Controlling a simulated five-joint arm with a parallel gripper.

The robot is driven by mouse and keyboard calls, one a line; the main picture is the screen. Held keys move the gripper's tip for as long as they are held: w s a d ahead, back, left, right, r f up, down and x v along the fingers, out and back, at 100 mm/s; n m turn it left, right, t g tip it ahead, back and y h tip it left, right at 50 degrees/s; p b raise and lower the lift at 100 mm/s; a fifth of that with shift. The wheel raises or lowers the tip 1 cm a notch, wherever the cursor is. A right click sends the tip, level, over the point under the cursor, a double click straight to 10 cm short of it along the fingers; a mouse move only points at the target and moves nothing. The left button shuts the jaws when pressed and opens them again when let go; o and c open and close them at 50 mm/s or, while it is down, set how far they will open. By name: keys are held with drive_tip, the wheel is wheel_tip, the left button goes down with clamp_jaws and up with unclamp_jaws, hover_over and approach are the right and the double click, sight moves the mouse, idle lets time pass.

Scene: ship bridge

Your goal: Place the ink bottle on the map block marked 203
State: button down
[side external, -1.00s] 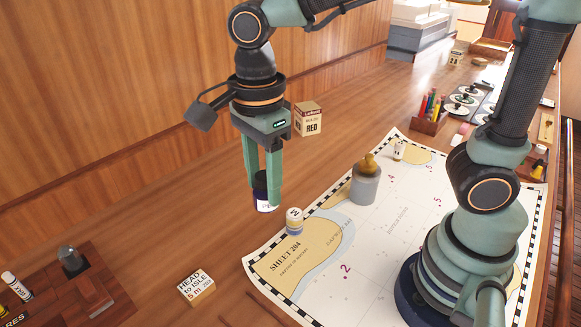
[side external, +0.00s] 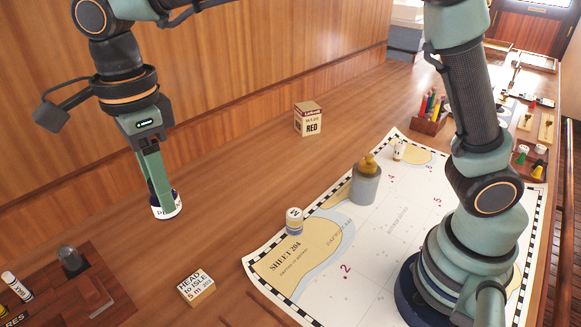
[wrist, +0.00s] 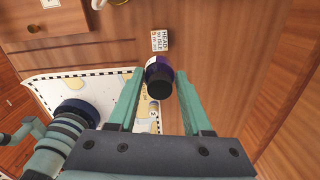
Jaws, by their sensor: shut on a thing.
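My gripper (side external: 158,198) is shut on the ink bottle (side external: 168,208), a small dark bottle with a white and purple label. It holds the bottle above the bare wood at the left of the side view. In the wrist view the bottle (wrist: 158,78) sits between the ends of the fingers (wrist: 160,90), its dark cap toward the camera. The map block (side external: 196,288), a pale block reading "HEAD to ISLE 5 m 203", lies on the table below and to the right of the bottle. The block also shows in the wrist view (wrist: 160,40), beyond the bottle and apart from it.
The chart (side external: 300,262) lies at right, with a small round-topped piece (side external: 294,221) and a grey bottle with a brown top (side external: 366,180) on it. A dark wood board (side external: 95,290) with small items is at lower left.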

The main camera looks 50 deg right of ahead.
wheel_tip(320, 180, down, 18)
drive_tip(key=shift+f, duration=0.25)
idle(0.4)
drive_tip(key=shift+f, duration=0.2)
drive_tip(key=shift+c, duration=1.7)
unclamp_jaws()
drive_tip(key=shift+r, duration=0.1)
